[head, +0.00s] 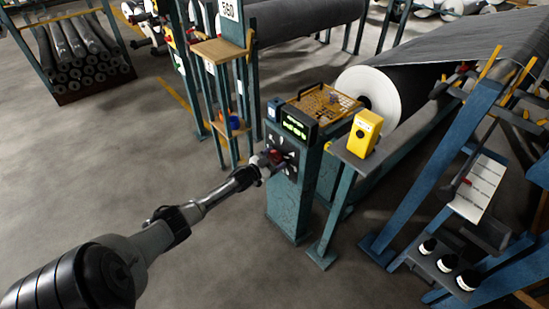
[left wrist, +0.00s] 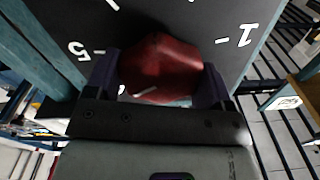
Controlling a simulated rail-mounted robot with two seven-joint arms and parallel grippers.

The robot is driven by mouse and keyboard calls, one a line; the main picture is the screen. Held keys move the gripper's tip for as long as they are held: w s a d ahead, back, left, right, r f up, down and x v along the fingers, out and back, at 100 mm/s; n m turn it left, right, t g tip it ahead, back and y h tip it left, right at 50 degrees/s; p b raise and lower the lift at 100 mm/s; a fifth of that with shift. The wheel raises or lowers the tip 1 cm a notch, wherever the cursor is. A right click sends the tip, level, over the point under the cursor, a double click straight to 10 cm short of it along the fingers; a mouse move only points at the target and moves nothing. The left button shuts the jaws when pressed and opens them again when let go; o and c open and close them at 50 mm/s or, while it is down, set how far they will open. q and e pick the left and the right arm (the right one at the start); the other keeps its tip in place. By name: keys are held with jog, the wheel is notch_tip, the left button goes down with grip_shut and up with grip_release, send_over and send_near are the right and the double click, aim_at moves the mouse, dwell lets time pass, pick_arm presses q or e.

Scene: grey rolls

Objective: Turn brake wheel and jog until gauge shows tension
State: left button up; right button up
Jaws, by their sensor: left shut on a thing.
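The brake wheel is a red knob (left wrist: 160,68) on a dark dial plate with white marks and digits. My left gripper (left wrist: 162,82) is shut on it, one finger on each side. In the head view my left gripper (head: 268,162) reaches the dial plate (head: 285,158) on the front of a teal post (head: 290,210). A display box (head: 297,127) with green lit text sits on top of the post; its text is too small to read. A yellow box (head: 364,133) stands to its right; I cannot tell whether it is the jog control. My right gripper is out of view.
A large grey roll (head: 377,98) on a teal frame stands behind the post, its sheet running up right. A stand with a wooden shelf (head: 218,50) is to the left. Bottles (head: 447,262) sit on a low right shelf. The floor at left (head: 120,150) is clear.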

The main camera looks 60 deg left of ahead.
pick_arm(q)
jog(key=shift+m, duration=2.3)
jog(key=o, duration=0.9)
